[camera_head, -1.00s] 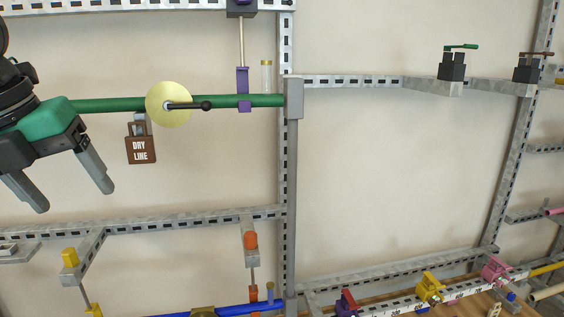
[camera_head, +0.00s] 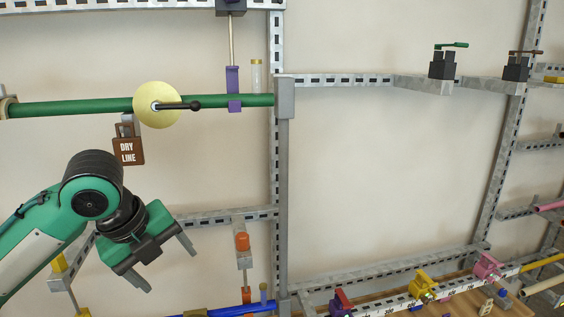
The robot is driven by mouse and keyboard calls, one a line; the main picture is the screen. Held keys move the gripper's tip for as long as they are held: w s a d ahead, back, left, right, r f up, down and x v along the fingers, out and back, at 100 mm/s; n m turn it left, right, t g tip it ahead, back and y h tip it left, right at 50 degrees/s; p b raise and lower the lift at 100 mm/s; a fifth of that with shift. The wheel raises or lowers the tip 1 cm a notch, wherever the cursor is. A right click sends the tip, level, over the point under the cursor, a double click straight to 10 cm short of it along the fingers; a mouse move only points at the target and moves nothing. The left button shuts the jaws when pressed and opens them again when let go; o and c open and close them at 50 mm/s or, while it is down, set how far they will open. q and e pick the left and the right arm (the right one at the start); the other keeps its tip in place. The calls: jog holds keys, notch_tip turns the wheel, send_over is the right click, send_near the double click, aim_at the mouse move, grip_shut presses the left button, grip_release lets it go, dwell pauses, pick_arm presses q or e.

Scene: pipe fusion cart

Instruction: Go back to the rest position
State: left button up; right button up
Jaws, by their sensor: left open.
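My left gripper (camera_head: 168,268) is at the lower left, its two fingers spread apart with nothing between them. It points down and to the right, below the green pipe (camera_head: 70,108) and apart from it. The brown padlock (camera_head: 128,150) marked "DRY LINE" hangs under the pale yellow disc (camera_head: 157,104) on that pipe, above my gripper. My right gripper is not in view.
A slotted metal frame (camera_head: 277,160) carries the pipes. Orange (camera_head: 242,242) and yellow (camera_head: 58,262) fittings and a blue pipe (camera_head: 225,311) are near my left arm. Colored clamps (camera_head: 424,286) line the lower right rail. The wall area at centre right is clear.

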pick_arm(q)
jog(key=s+d+f+n+h, duration=0.1)
jog(key=s+d+f+n, duration=0.35)
jog(key=f, duration=0.75)
jog(key=s+d+f+n+h, duration=0.1)
jog(key=d+f+n, duration=0.1)
jog(key=f+n, duration=0.75)
jog(key=s+a+f+n+y, duration=0.2)
jog(key=s+a+f+n, duration=0.35)
jog(key=s+f, duration=0.3)
jog(key=s+a+f+n+y, duration=0.2)
jog(key=s+a+f+n, duration=0.2)
jog(key=s+f+n, duration=0.5)
notch_tip(320, 180, down, 36)
jog(key=m+g+b, duration=0.1)
jog(key=m+b, duration=0.2)
jog(key=b, duration=0.4)
jog(key=s+a+f+b, duration=0.1)
jog(key=s+f+b, duration=0.1)
jog(key=s+f, duration=0.8)
jog(key=s+a+f+g+b, duration=0.1)
jog(key=s+a+f+b, duration=0.1)
jog(key=s+f, duration=0.8)
notch_tip(320, 180, down, 6)
jog(key=shift+g+b, duration=0.3)
jog(key=shift+b, duration=0.45)
